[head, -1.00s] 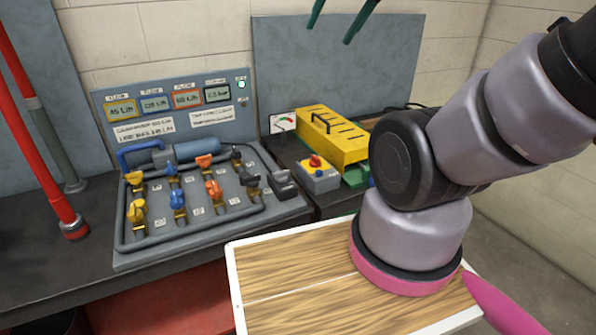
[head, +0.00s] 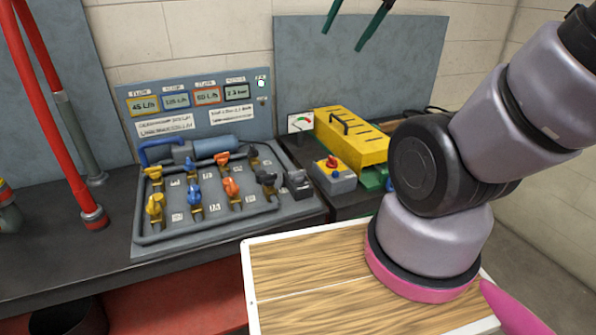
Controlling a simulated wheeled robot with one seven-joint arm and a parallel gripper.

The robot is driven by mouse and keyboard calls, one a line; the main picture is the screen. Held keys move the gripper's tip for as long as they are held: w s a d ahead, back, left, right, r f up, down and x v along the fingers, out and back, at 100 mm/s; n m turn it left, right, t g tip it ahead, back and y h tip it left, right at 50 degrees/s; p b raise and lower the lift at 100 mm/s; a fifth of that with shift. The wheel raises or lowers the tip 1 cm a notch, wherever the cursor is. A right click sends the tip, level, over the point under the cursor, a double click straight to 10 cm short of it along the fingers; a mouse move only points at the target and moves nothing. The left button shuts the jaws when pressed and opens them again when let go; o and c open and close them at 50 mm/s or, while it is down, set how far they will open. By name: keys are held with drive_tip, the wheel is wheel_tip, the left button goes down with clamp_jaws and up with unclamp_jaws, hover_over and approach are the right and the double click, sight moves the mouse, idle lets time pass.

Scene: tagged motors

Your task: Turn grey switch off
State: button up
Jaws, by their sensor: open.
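A dark grey block (head: 298,184) with a lever-like top sits at the right edge of the valve panel (head: 190,245). It is small, and I cannot tell its lever position. A grey switch box (head: 335,180) with a red knob on a yellow plate stands just right of it, in front of the yellow case. The knob's setting is too small to read. My arm (head: 430,165) rises on the right, clear of both, and leaves the picture at the upper right. My gripper is not clearly visible.
A yellow case (head: 350,135) and a gauge (head: 300,123) stand behind the box. Red pipes (head: 70,165) stand left. Two dark green pieces (head: 375,25) show at the top.

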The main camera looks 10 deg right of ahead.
drive_tip(key=w+a+f+m+g, duration=0.3)
drive_tip(key=w+f+m, duration=0.2)
drive_tip(key=w+f, duration=0.6)
drive_tip(key=m+g+h, duration=0.3)
drive_tip(key=m, duration=0.3)
hover_over(298, 175)
wheel_tip(298, 175, down, 20)
drive_tip(key=f, duration=1)
drive_tip(key=shift+w+d+f, duration=0.1)
drive_tip(key=shift+w+f, duration=0.05)
drive_tip(key=shift+w, duration=0.2)
clamp_jaws()
